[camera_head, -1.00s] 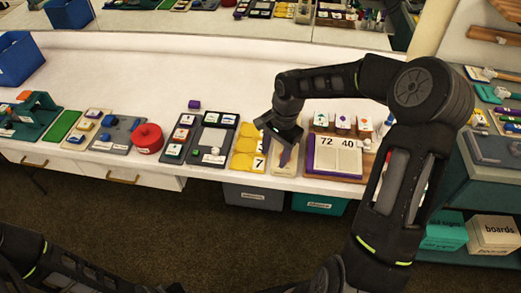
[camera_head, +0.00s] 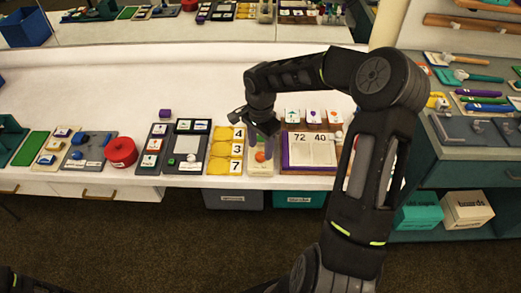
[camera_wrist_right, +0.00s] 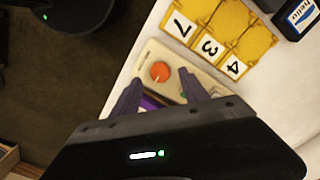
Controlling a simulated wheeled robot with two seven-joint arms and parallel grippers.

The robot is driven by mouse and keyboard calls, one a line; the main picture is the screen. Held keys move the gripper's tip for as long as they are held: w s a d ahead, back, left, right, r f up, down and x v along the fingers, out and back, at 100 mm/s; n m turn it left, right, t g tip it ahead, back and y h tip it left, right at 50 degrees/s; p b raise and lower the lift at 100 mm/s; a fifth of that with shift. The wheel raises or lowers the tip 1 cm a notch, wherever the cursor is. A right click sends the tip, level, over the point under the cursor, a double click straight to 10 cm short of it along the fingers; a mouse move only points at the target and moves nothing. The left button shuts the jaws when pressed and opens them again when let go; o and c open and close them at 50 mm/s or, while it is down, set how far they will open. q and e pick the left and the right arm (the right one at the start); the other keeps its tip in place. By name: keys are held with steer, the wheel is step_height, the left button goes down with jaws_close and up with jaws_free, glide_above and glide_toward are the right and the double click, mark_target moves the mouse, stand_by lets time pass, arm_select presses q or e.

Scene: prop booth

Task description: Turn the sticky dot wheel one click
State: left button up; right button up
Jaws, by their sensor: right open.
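A cream board (camera_head: 259,169) lies at the front edge of the white counter. On it is a small round orange dial (camera_head: 260,156), which looks like the sticky dot wheel. In the right wrist view the orange dial (camera_wrist_right: 160,71) has a pale pointer mark and sits on the cream board (camera_wrist_right: 150,52). My right gripper (camera_head: 260,138) is over the back part of this board. My left gripper is out of view.
Yellow number cards (camera_head: 221,151) lie close left of the board. A purple-edged tray reading 72 and 40 (camera_head: 311,151) stands close right, with picture blocks behind it. A red round container (camera_head: 121,151) is further left. The counter behind is mostly clear.

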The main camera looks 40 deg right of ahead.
mark_target(261, 157)
steer(key=shift+f, duration=1.45)
steer(key=shift+c, duration=0.5)
jaws_close()
